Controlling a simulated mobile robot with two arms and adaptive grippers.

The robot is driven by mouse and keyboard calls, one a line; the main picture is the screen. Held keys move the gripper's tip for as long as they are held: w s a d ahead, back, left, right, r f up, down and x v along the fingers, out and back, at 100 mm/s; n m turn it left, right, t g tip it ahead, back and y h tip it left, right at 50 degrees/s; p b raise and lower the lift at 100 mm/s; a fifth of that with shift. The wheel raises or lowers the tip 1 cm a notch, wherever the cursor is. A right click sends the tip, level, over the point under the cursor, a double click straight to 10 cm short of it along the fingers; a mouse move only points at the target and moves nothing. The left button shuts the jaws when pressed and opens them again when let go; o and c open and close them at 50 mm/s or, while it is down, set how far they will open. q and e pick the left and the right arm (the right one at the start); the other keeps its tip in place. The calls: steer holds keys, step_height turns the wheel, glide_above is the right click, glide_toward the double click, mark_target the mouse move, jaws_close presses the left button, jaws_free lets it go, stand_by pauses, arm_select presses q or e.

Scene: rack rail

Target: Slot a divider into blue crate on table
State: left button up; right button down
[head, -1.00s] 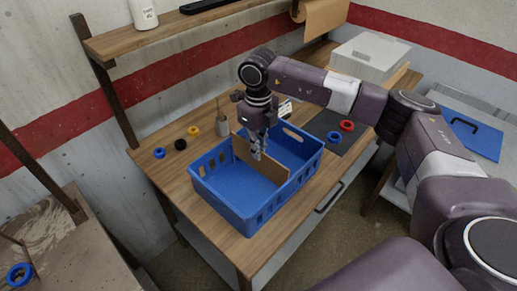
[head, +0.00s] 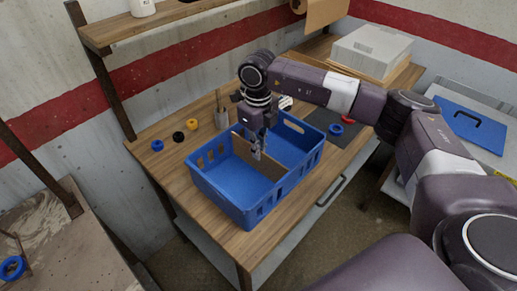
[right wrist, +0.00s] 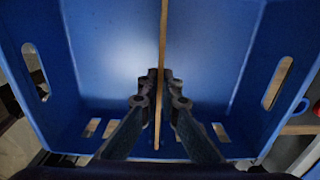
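The blue crate (head: 250,208) stands on the wooden table (head: 165,175). A thin brown divider (head: 258,178) stands upright across the crate's middle, splitting it into two parts. Its top edge looks about level with the rim; whether its lower edge touches the floor is hidden. My right gripper (head: 257,154) points down over the divider inside the crate. In the right wrist view its fingers (right wrist: 160,100) lie on both sides of the divider (right wrist: 163,40), tips closed against it. My left gripper is out of view.
Blue, black and yellow rings and a grey holder (head: 221,118) lie left of the crate. A dark mat (head: 325,118) with blue and red rings lies right of it. A grey box (head: 372,50) stands behind; a shelf (head: 190,22) hangs above.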

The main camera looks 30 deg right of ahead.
steer(key=c, duration=2.1)
jaws_free()
